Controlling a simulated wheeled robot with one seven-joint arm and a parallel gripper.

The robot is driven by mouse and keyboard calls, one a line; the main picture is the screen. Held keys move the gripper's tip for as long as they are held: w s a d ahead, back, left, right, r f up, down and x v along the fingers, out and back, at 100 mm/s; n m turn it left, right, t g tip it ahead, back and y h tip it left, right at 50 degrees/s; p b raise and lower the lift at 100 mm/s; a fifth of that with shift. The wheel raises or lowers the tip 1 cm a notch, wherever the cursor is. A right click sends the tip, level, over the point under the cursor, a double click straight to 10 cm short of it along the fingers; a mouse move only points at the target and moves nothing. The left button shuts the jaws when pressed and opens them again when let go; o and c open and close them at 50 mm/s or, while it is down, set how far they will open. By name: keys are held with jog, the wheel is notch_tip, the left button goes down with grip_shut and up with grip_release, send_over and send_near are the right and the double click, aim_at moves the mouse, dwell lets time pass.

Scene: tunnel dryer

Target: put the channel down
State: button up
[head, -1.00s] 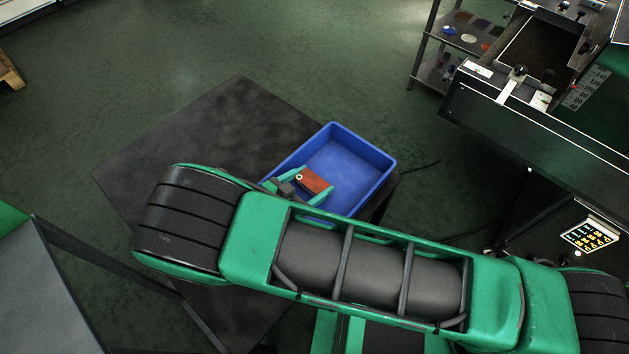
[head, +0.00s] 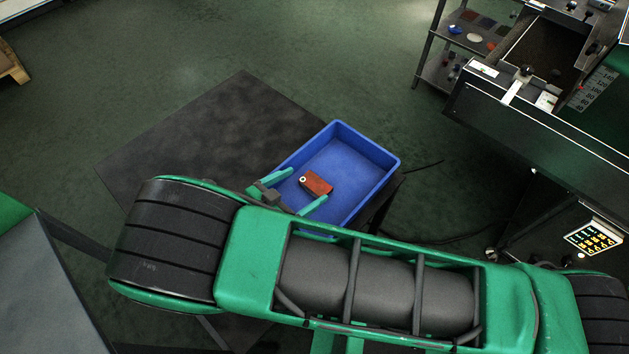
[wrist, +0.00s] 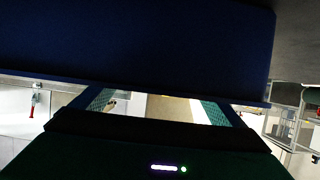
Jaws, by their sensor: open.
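The channel, a small reddish-brown piece (head: 317,183) with a pale round spot at one end, shows inside the blue bin (head: 381,187) in the head view, near the bin's left side. My gripper (head: 306,185) is open, its two green fingers reaching over the bin's left edge. The fingertips lie just left of the channel, with a gap on each side of it. In the wrist view the fingers (wrist: 157,106) are spread and a dark blue bin surface (wrist: 140,40) fills the top. I cannot make out the channel there.
The bin stands on a dark table top (head: 200,125), bare to its left. The dryer (head: 540,125) and a small shelf rack (head: 440,75) stand at the right. A grey surface (head: 40,290) is at the lower left.

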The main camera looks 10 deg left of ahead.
jog(key=v, duration=0.6)
jog(key=w+d+r+m+g+h, duration=0.15)
jog(key=w+d+r+g, duration=0.45)
jog(key=w+d+r, duration=0.65)
jog(key=w+d+r+g, duration=0.1)
jog(key=d+r+g, duration=0.1)
jog(key=d, duration=0.5)
jog(key=w+d+r+g+y, duration=0.1)
jog(key=d+r, duration=0.1)
jog(key=d, duration=0.5)
jog(key=w+d+r+g, duration=0.2)
jog(key=d+r, duration=0.1)
jog(key=d, duration=0.4)
jog(key=s+d+r+g+y, duration=0.1)
jog(key=s+d+r+y, duration=0.2)
jog(key=d, duration=0.5)
jog(key=s+d+r+g+y, duration=0.1)
jog(key=s+d+r, duration=0.2)
jog(key=s+d, duration=0.35)
jog(key=s+d+r+y, duration=0.1)
jog(key=s+d, duration=0.3)
jog(key=s, duration=0.4)
jog(key=s+d+r+n+t+y, duration=0.1)
jog(key=s+d+r+y, duration=0.1)
jog(key=s+d, duration=0.3)
jog(key=s, duration=0.3)
